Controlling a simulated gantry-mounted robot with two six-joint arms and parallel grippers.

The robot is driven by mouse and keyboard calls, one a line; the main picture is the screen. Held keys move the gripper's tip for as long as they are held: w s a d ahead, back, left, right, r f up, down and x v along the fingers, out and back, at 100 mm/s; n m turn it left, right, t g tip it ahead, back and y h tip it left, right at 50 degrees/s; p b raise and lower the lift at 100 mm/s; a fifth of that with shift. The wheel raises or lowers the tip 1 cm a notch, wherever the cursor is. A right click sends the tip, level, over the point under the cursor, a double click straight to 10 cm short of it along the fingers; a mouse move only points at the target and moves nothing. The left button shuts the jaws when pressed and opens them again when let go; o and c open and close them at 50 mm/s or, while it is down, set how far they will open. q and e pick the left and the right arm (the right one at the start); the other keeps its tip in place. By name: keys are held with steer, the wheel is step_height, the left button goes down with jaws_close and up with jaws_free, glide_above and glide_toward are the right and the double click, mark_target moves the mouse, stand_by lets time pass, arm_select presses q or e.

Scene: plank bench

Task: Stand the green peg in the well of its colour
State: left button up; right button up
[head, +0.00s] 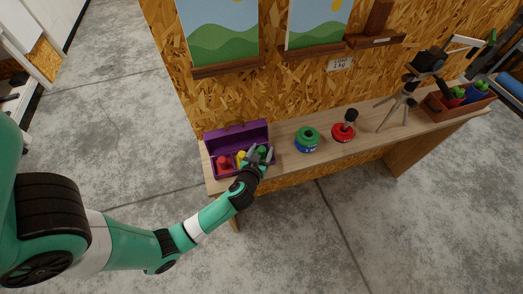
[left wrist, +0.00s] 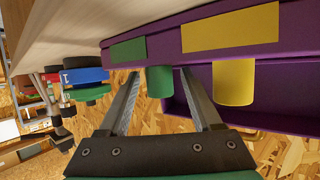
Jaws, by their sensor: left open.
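The green peg (left wrist: 159,82) stands in the purple box (left wrist: 285,122), by the box's green label (left wrist: 128,50). In the head view the green peg (head: 262,150) is partly hidden by my left gripper (head: 256,160). In the left wrist view my left gripper (left wrist: 160,74) is open, with one finger on each side of the green peg; I cannot tell whether they touch it. A green round piece (head: 307,133) with a blue lower part is on the bench to the right of the box; I cannot tell whether it is a well. My right gripper is not in view.
A yellow peg (left wrist: 233,82) stands beside the green one, and a red peg (head: 222,161) is at the box's left. The raised lid (head: 236,136) is behind. A red round piece (head: 343,131), tripod (head: 400,104) and planter (head: 462,101) stand farther right on the bench.

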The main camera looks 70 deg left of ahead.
mark_target(261, 152)
arm_select(q)
steer(key=shift+r, duration=0.15)
steer(key=shift+s+d+r+p, duration=0.1)
steer(key=shift+d+r+p, duration=0.1)
steer(key=shift+p, duration=0.1)
steer(key=p+v, duration=0.1)
steer(key=v, duration=0.5)
steer(key=p+v, duration=0.5)
steer(key=p, duration=0.5)
steer(key=shift+s+d+p, duration=0.15)
steer(key=shift+d+p, duration=0.05)
steer(key=shift+p, duration=0.15)
